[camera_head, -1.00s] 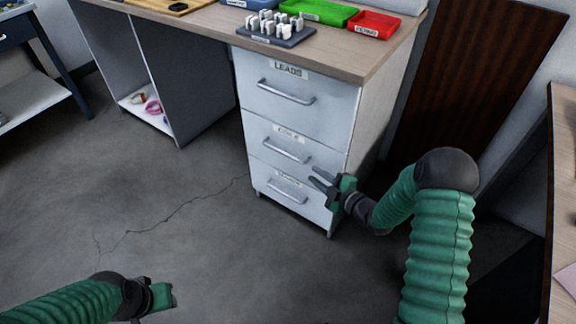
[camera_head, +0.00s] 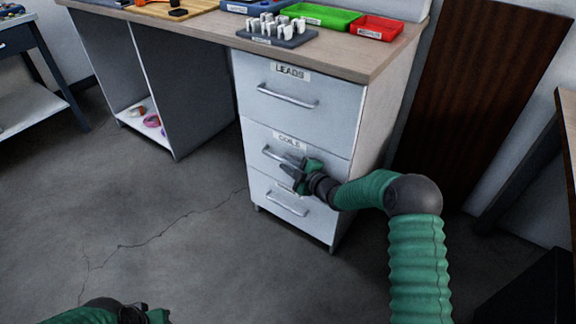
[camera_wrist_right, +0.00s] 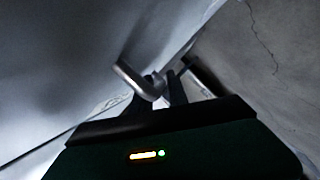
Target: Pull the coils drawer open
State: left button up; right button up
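The coils drawer (camera_head: 260,142) is the middle of three white drawers in the desk pedestal, labelled COILS, and sits flush with the others. Its metal bar handle (camera_head: 271,153) is partly hidden by my right gripper. My right gripper (camera_head: 286,168) is at the right part of that handle, its fingers apart. In the right wrist view, the handle (camera_wrist_right: 134,78) reaches down to between the dark fingertips (camera_wrist_right: 160,88); I cannot tell whether they touch it. My left gripper (camera_head: 145,314) is low at the bottom edge, mostly cut off, away from the drawers.
The leads drawer (camera_head: 262,105) is above and another shut drawer (camera_head: 265,208) below. The wooden desktop (camera_head: 210,30) holds a green tray (camera_head: 320,15), a red tray (camera_head: 376,28) and a dark rack (camera_head: 278,37). The floor (camera_head: 170,235) before the drawers is clear.

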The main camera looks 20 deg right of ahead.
grip_shut()
jog(key=shift+s+f, duration=0.1)
jog(key=shift+f, duration=0.05)
dwell(1.1)
